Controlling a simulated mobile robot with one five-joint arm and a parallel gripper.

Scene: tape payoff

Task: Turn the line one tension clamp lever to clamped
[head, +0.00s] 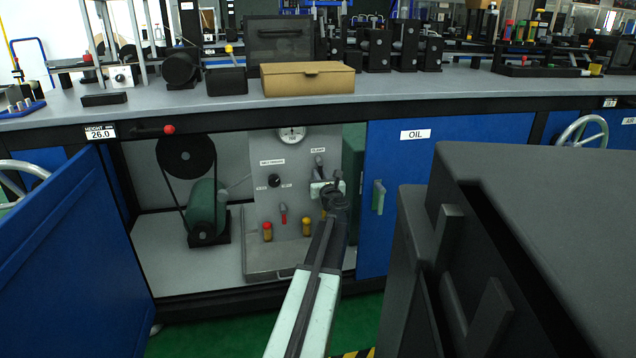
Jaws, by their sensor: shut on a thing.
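A grey panel (260,215) stands inside the open cabinet under the bench. A small label that seems to read CLAMP (318,150) is on its upper right. A grey lever (319,162) shows just below that label. My gripper (327,183) is at the end of my arm, in front of this spot, and shut on the lever. The fingers and wrist hide the lever's lower part, so its exact angle is hard to tell.
A green motor (207,208) with a belt stands left. An open blue door (75,255) and the closed OIL door (398,180) flank the opening.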

